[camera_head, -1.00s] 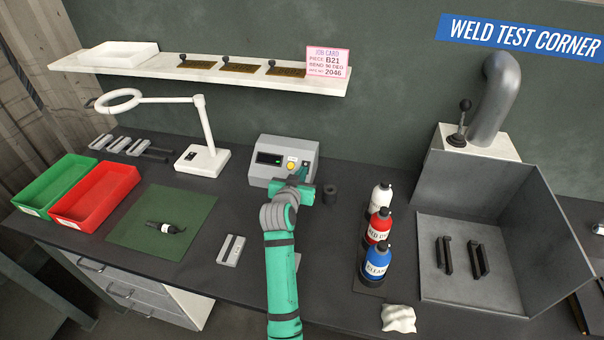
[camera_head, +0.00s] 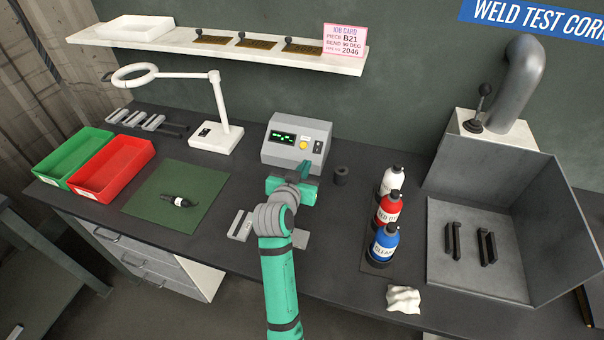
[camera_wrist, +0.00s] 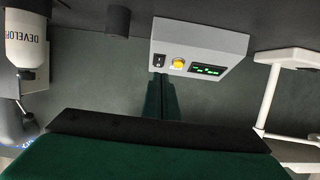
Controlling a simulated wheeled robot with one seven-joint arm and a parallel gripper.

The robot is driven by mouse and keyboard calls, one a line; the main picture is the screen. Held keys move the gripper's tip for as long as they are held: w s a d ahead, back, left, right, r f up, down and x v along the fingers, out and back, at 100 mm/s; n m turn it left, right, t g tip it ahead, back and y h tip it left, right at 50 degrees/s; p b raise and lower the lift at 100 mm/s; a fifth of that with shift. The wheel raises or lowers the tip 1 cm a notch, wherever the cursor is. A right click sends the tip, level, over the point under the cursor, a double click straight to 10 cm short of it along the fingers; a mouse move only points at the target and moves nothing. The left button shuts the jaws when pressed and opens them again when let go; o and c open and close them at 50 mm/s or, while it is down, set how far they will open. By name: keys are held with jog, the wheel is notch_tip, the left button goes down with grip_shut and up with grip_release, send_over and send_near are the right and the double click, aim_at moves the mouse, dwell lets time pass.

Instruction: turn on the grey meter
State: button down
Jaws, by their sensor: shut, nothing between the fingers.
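The grey meter (camera_head: 296,140) stands on the bench against the back wall, with a display (camera_head: 283,136) showing bright green characters. A yellow button (camera_head: 304,145) and a small dark switch (camera_head: 318,147) sit to the right of the display. The wrist view also shows the meter (camera_wrist: 200,45) near the top, with its display lit green. My gripper (camera_head: 305,171) is shut and empty, just in front of the meter's lower right. In the wrist view its closed fingers (camera_wrist: 161,80) point toward the switch side, with a small apparent gap.
A dark cylinder (camera_head: 341,175) stands right of the meter. White, red (camera_head: 388,208) and blue bottles stand further right. A ring lamp (camera_head: 217,138) is at left, beside a green mat (camera_head: 178,197) and red and green trays. A grey block (camera_head: 240,225) lies left of my arm.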

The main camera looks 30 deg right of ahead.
jog(key=shift+f+v, duration=0.15)
jog(key=shift+v, duration=0.55)
jog(key=shift+f+v, duration=0.15)
jog(key=shift+v, duration=0.55)
